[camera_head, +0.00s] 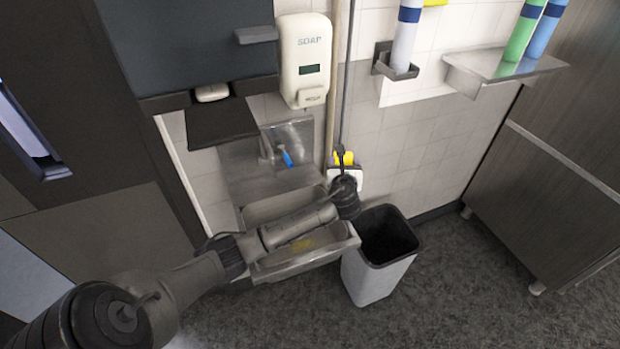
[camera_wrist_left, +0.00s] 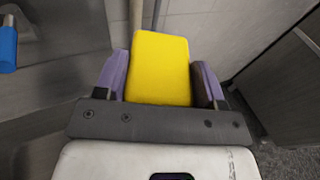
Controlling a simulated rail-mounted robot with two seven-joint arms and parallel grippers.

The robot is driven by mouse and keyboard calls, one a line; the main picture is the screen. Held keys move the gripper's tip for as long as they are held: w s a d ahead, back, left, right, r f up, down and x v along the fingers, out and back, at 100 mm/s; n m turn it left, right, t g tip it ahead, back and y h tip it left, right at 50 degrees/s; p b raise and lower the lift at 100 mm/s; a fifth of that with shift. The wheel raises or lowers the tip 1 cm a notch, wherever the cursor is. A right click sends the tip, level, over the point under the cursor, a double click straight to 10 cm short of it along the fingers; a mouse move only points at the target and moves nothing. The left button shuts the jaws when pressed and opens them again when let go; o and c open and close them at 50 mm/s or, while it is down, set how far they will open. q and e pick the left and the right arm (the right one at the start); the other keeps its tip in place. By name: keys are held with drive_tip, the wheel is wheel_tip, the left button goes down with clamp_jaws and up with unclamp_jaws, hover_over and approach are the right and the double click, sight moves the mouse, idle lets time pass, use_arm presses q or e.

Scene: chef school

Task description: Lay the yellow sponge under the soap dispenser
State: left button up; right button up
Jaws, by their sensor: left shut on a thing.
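The yellow sponge (camera_wrist_left: 160,66) fills the space between the purple fingers of my left gripper (camera_wrist_left: 159,80) in the left wrist view. In the head view the sponge (camera_head: 344,157) is a small yellow patch at the end of my left arm. My left gripper (camera_head: 344,170) is shut on it, in front of the tiled wall and right of the sink. The white soap dispenser (camera_head: 304,62) hangs on the wall, above and to the left of the gripper. My right gripper is not in view.
A metal sink (camera_head: 262,208) with a blue-handled tap (camera_head: 286,158) stands below the dispenser, partly hidden by my arm. Pipes (camera_head: 340,90) run down the wall beside the dispenser. A grey bin (camera_head: 370,280) stands right of the sink. A shelf (camera_head: 500,70) holds bottles at upper right.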

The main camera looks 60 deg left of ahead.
use_arm(q)
drive_tip(key=b, duration=0.3)
hover_over(309, 180)
drive_tip(key=shift+n+g, duration=0.3)
drive_tip(key=shift+g, duration=0.1)
wheel_tip(309, 180, down, 8)
drive_tip(key=shift+a+r, duration=0.1)
drive_tip(key=shift+f+b, duration=0.85)
drive_tip(key=shift+f, duration=1.25)
drive_tip(key=shift+r, duration=0.1)
drive_tip(key=o, duration=0.9)
drive_tip(key=shift+f, duration=0.2)
